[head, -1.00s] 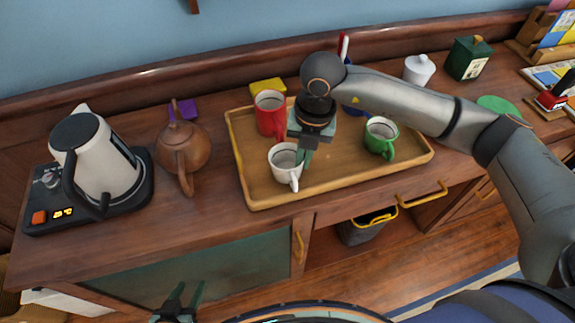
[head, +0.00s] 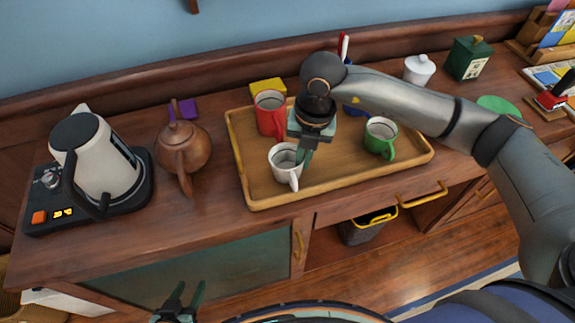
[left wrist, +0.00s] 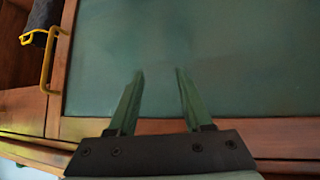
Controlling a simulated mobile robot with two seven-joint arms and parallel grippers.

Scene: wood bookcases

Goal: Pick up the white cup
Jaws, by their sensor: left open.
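The white cup (head: 284,163) stands upright at the front left of the wooden tray (head: 262,203), with its handle toward the front. My right gripper (head: 305,152) points down at the right side of this cup. A green finger shows at the cup's rim; I cannot tell whether the fingers grip it, as the wrist hides part of them. My left gripper (head: 185,292) is low at the front, away from the counter top, open and empty. Its two spread fingers also show in the left wrist view (left wrist: 159,85), before a green cabinet panel.
A red mug (head: 269,115) and a green mug (head: 380,139) share the tray, close to my right gripper. A teapot (head: 183,150) and a kettle (head: 95,158) stand to the left.

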